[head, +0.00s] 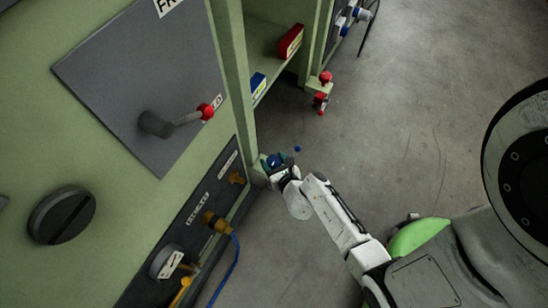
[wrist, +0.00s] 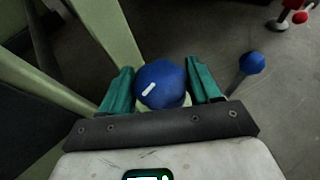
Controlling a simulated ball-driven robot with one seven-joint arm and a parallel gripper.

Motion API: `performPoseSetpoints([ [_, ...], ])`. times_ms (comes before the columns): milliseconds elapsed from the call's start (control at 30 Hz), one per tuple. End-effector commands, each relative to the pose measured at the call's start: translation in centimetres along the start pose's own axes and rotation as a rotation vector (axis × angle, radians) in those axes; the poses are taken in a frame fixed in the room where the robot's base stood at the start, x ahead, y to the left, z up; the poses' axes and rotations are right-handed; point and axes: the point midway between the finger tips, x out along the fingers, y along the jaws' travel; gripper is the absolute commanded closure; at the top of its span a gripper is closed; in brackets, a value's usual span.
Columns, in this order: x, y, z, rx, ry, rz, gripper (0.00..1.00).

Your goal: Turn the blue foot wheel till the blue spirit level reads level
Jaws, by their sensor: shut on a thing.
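The blue foot wheel (wrist: 160,84) has a round blue top with a white mark, seen between the teal fingers of my gripper (wrist: 158,92) in the wrist view. The fingers are shut on it from both sides. In the head view my gripper (head: 277,168) reaches it at the foot of the green cabinet post, and hides part of it. A blue block with a pale face (head: 257,84), apparently the blue spirit level, lies on the cabinet's low shelf. Its reading is too small to tell.
A blue ball on a thin rod (wrist: 252,64) stands out right of the wheel. A red block (head: 290,41) lies farther along the shelf, with a red foot wheel (head: 325,78) near it. A blue hose (head: 226,272) hangs by the cabinet. Grey floor on the right is clear.

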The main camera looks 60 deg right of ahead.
Motion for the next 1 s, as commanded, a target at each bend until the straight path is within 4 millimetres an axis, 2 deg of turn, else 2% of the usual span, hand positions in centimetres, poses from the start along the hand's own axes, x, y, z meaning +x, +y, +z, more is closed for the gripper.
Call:
performPoseSetpoints([
  [367,0.0,0.0,0.0,-0.007,0.000,0.018,0.68],
  [400,0.0,0.0,0.0,-0.007,0.000,0.018,0.36],
  [600,0.0,0.0,0.0,-0.006,0.000,0.018,0.17],
  [867,-0.1,0.0,0.0,-0.006,0.000,0.018,0.16],
  [1000,-1.3,0.0,0.1,-0.006,0.001,0.018,0.16],
])
